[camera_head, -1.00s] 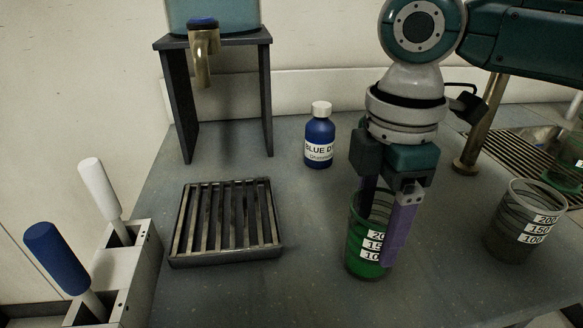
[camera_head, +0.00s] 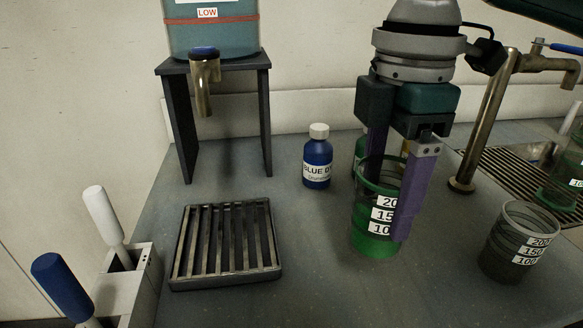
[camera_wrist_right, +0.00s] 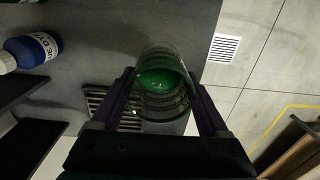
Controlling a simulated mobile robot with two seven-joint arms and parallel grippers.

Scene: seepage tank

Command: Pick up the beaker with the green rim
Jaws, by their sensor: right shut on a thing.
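The beaker with the green rim (camera_head: 372,222) is clear, with green in its lower part and white number labels. My right gripper (camera_head: 386,200) comes down on it from above and is shut on it, with its purple fingers on opposite sides. The beaker is upright and appears lifted a little above the bench. In the right wrist view the beaker (camera_wrist_right: 162,88) sits between the two fingers (camera_wrist_right: 165,105), with green visible inside. My left gripper is not in view.
A grey-rimmed beaker (camera_head: 515,243) stands to the right. A blue dye bottle (camera_head: 317,160) is behind left, and other bottles are partly hidden behind my gripper. A slatted tray (camera_head: 226,278) lies left, below the tank tap (camera_head: 203,85). Another beaker (camera_head: 563,180) is by the sink grating.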

